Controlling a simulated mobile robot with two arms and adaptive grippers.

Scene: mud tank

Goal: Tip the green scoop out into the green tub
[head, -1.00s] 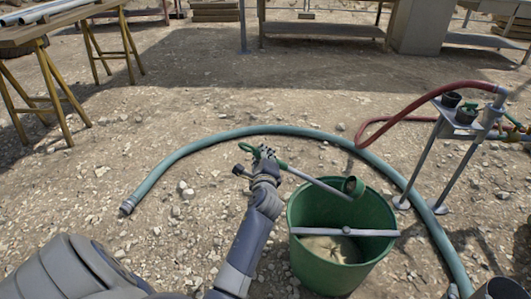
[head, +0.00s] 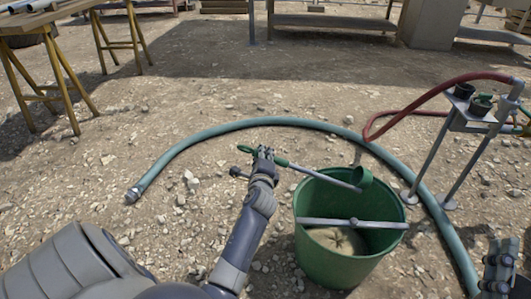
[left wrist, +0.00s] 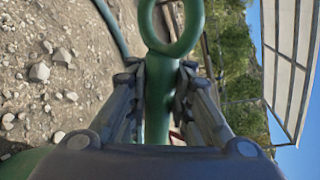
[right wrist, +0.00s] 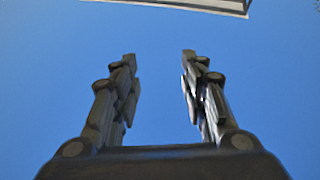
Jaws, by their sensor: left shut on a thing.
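The green scoop (head: 362,178) has a small green cup on a long grey shaft. Its cup is over the back right of the green tub (head: 335,270), by the far rim; I cannot see inside the cup. My left gripper (head: 264,154) is shut on the scoop's green handle, to the left of the tub. In the left wrist view the fingers (left wrist: 159,75) close around the green handle, which ends in a ring (left wrist: 172,28). The tub holds tan muddy liquid, with a grey bar across its top. My right gripper (head: 500,265) is at the lower right; its fingers (right wrist: 160,57) are apart and empty.
A teal hose (head: 210,132) curves on the stony ground behind the tub. A metal stand (head: 468,118) with dark cups and a red hose (head: 405,101) is at the right. Wooden trestles (head: 60,75) stand at the back left. The ground left of the tub is open.

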